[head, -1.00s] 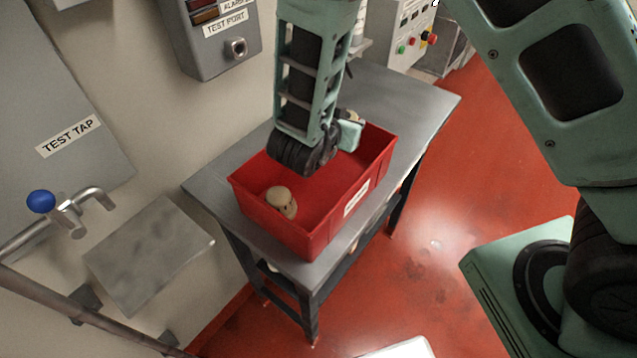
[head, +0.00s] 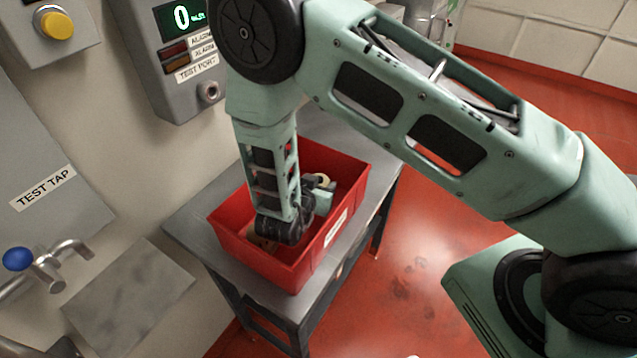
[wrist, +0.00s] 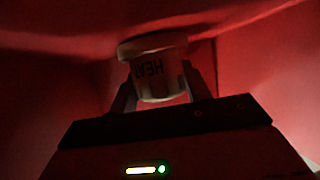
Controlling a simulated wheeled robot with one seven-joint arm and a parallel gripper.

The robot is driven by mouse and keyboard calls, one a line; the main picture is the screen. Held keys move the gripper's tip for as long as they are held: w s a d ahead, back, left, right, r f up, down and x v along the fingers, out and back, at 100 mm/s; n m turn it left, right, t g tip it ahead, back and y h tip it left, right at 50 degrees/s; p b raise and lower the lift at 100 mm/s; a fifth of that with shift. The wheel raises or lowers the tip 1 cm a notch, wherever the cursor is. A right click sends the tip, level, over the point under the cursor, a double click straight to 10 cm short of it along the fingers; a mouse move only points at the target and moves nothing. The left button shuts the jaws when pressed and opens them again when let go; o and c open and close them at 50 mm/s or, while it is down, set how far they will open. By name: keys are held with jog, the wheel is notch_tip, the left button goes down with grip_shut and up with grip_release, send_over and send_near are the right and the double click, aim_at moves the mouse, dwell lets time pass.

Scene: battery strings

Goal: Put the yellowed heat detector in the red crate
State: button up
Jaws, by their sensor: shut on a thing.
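The heat detector (wrist: 158,68), a pale round body with a wider rim and the letters HEAT, is between the two fingers of my gripper (wrist: 157,84) in the wrist view. My gripper is shut on it. In the head view a cream part of a round thing (head: 322,181) shows beside my gripper, inside the red crate (head: 342,163). My wrist is low in the crate and hides much of its inside. The wrist view is dark, with red crate walls around the detector; I cannot tell whether it touches the floor.
The crate stands on a grey metal table (head: 190,222) against the wall. A grey test port box (head: 185,85) and a blue-handled tap (head: 18,259) are at the left.

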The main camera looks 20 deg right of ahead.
jog(key=shift+f, duration=0.15)
jog(key=o, duration=1)
jog(key=b+v, duration=0.2)
jog(key=v, duration=0.5)
jog(key=shift+s+a+r, duration=0.15)
jog(key=shift+s+r, duration=0.05)
jog(key=shift+r, duration=0.1)
